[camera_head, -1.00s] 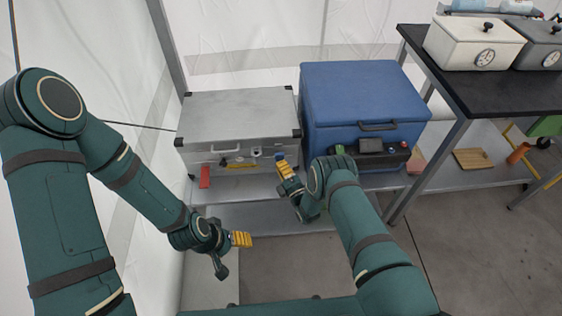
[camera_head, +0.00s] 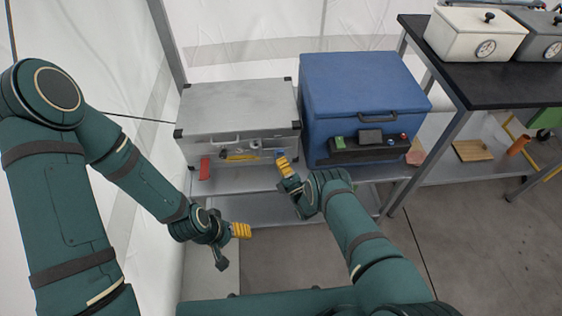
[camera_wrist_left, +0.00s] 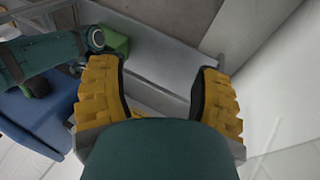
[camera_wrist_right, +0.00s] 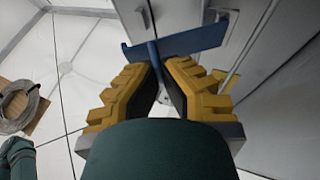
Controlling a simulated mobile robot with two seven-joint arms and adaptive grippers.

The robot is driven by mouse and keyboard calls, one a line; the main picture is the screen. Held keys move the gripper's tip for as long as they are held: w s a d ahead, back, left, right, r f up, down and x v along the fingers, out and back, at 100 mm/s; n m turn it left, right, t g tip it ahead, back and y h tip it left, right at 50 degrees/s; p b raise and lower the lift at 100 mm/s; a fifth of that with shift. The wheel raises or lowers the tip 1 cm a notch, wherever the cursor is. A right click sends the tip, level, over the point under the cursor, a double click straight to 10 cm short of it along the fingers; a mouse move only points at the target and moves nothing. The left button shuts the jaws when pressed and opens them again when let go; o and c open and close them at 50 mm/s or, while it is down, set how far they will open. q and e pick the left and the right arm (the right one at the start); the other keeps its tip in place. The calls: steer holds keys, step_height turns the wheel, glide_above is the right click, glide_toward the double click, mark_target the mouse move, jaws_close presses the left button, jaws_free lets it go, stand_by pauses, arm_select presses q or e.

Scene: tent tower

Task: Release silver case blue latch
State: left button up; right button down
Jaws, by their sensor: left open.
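The silver case (camera_head: 238,105) stands shut on a low metal bench. Its front carries a red latch (camera_head: 204,169) at the left, a yellow latch (camera_head: 240,157) in the middle and a blue latch (camera_head: 280,153) at the right. My right gripper (camera_head: 284,161) is at the blue latch. In the right wrist view, its yellow fingers (camera_wrist_right: 160,66) are drawn together on the stem of the blue latch (camera_wrist_right: 190,40), with the crossbar beyond the tips. My left gripper (camera_head: 242,231) is low in front of the bench, open and empty; its spread fingers show in the left wrist view (camera_wrist_left: 160,95).
A blue cooler box (camera_head: 365,85) stands close to the right of the case. A black-topped table (camera_head: 490,85) with white and grey boxes is further right. The bench's lower shelf (camera_head: 260,212) is bare. A tent wall is behind and left.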

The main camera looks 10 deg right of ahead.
arm_select(q)
steer(key=shift+w+f, duration=0.1)
steer(key=shift+w, duration=0.1)
steer(key=c, duration=0.5)
steer(key=shift+w+d+f, duration=0.1)
steer(key=shift+w+f, duration=0.1)
steer(key=shift+w, duration=0.3)
jaws_close()
steer(key=w+d+f+y, duration=0.1)
steer(key=w+d, duration=0.1)
steer(key=w, duration=0.6)
steer(key=w+d+f+y, duration=0.1)
steer(key=w+d+f, duration=0.1)
steer(key=w, duration=0.6)
steer(key=w+d+r+m+t+y, duration=0.1)
steer(key=w+d+r, duration=0.3)
steer(key=w+d, duration=0.25)
steer(key=w+d+r+m+t+y, duration=0.1)
steer(key=w+d+r, duration=0.3)
steer(key=w+d, duration=0.3)
steer(key=x, duration=0.6)
steer(key=w+x, duration=0.1)
steer(key=x, duration=0.2)
steer(key=shift+w+a+f, duration=0.1)
steer(key=shift+w+a, duration=0.05)
steer(key=shift+a, duration=0.2)
